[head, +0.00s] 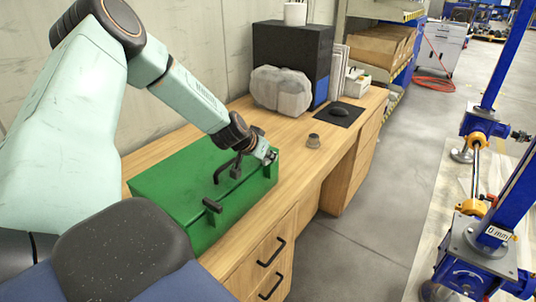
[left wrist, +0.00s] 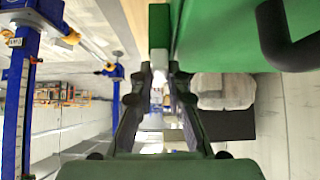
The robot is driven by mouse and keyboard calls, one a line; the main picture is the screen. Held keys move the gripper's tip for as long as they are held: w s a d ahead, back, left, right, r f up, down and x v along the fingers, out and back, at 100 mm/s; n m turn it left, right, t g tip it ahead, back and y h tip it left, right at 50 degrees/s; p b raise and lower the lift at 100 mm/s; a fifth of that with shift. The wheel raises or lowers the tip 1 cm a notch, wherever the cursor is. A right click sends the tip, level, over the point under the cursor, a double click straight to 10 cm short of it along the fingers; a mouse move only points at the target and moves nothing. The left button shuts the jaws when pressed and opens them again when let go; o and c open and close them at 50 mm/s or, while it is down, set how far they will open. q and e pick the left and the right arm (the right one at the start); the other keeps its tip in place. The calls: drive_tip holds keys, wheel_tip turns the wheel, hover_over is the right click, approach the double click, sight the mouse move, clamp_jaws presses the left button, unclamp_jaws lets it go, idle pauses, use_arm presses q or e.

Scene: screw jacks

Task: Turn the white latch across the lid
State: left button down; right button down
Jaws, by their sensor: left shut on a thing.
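A green box (head: 160,190) with a closed lid stands on the wooden desk. A black curved handle (head: 217,177) stands up on its lid and shows large in the left wrist view (left wrist: 272,35). My left gripper (head: 270,156) is at the box's right end, by the lid's edge. In the left wrist view, my left gripper (left wrist: 160,76) is shut on the small white latch (left wrist: 160,62), which sits between its fingertips beside the green box (left wrist: 225,35). In the head view, the gripper mostly hides the latch. My right gripper is not in view.
Behind are a wrapped grey bundle (head: 280,90), a black cabinet (head: 290,50) and a mouse on a pad. Blue screw jacks (head: 478,240) stand at right.

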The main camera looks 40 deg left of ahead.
use_arm(q)
drive_tip(key=shift+w+a+r, duration=0.1)
drive_tip(key=shift+w, duration=0.15)
